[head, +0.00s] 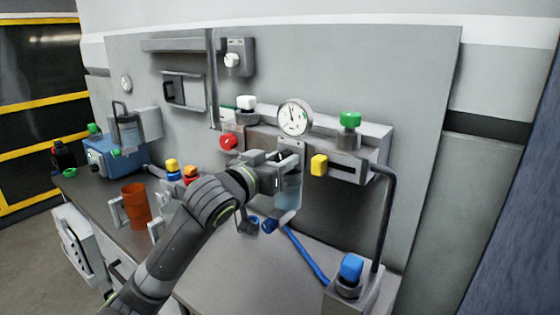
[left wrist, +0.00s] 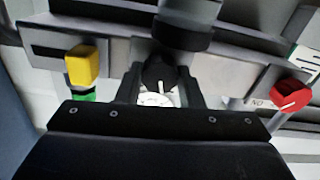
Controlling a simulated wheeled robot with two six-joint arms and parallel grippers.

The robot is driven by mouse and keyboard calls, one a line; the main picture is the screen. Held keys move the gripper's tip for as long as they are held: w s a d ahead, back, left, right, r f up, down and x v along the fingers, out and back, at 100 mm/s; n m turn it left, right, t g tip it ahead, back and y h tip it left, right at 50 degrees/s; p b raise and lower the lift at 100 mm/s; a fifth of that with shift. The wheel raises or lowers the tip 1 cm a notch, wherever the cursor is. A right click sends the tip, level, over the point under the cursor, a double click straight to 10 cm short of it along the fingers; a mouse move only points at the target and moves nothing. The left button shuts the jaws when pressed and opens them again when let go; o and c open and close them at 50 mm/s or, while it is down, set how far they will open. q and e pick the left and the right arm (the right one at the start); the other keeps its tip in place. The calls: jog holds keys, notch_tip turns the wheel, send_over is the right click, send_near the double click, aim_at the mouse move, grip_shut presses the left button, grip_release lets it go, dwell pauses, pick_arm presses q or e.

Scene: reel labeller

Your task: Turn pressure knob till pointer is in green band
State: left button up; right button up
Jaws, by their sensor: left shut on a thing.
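The pressure knob (left wrist: 159,72) is black with a white mark and sits between the fingers of my left gripper (left wrist: 160,88) in the left wrist view. In the head view my left gripper (head: 284,160) is shut on it at the panel, below the round gauge (head: 295,117), and hides the knob. The gauge has a white face and a dark pointer that points roughly upward. Its green band is too small to make out. Part of a white dial (left wrist: 155,100) shows below the knob in the left wrist view. My right gripper is not in view.
A red knob (head: 228,142) and a yellow knob (head: 319,165) flank my gripper. A green-capped part (head: 349,120) stands at upper right. A clear bowl (head: 288,190) hangs below. An orange mug (head: 136,205) and a blue box (head: 115,157) stand left on the bench.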

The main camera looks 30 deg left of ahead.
pick_arm(q)
jog(key=shift+m, duration=0.3)
jog(key=shift+m+p, duration=0.75)
jog(key=shift+m, duration=0.25)
jog(key=shift+f+m+p, duration=0.1)
jog(key=shift+m+p, duration=1.1)
jog(key=shift+m, duration=3.8)
jog(key=o, duration=1)
jog(key=shift+s, duration=0.15)
